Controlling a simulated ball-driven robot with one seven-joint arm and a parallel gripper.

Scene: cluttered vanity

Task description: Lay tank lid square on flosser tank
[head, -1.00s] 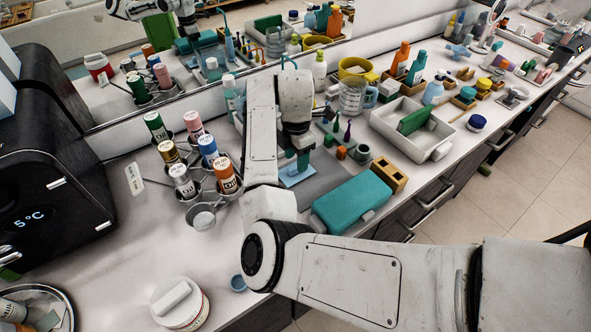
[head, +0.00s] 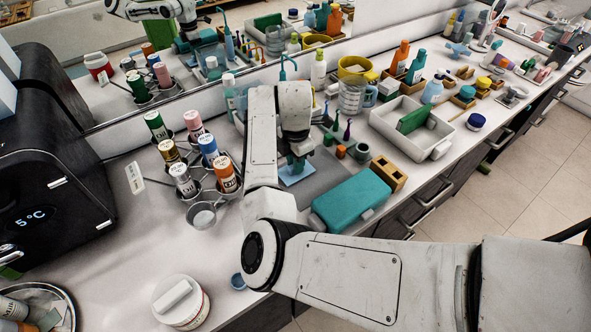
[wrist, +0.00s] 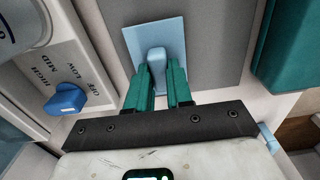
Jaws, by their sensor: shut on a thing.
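The tank lid (wrist: 172,35) is a flat light-blue plate with a raised grip (wrist: 156,58). In the head view the lid (head: 297,177) shows below my wrist, by the grey mat. My gripper (wrist: 160,75) has green fingers on both sides of the raised grip and is shut on it. I cannot tell whether the lid touches the mat. A white body with a blue dial (wrist: 66,99), marked OFF to HIGH, stands left in the wrist view and seems to be the flosser base. A cylindrical part (wrist: 14,25) shows at its upper left; I cannot tell whether it is the tank.
A teal case (head: 352,206) lies right of the grey mat (wrist: 222,45). A holder with several spray cans stands left, near a metal cup (head: 203,216). A clear jug (head: 352,98) and a white tray (head: 412,128) stand at the back right. The front-left counter is partly clear.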

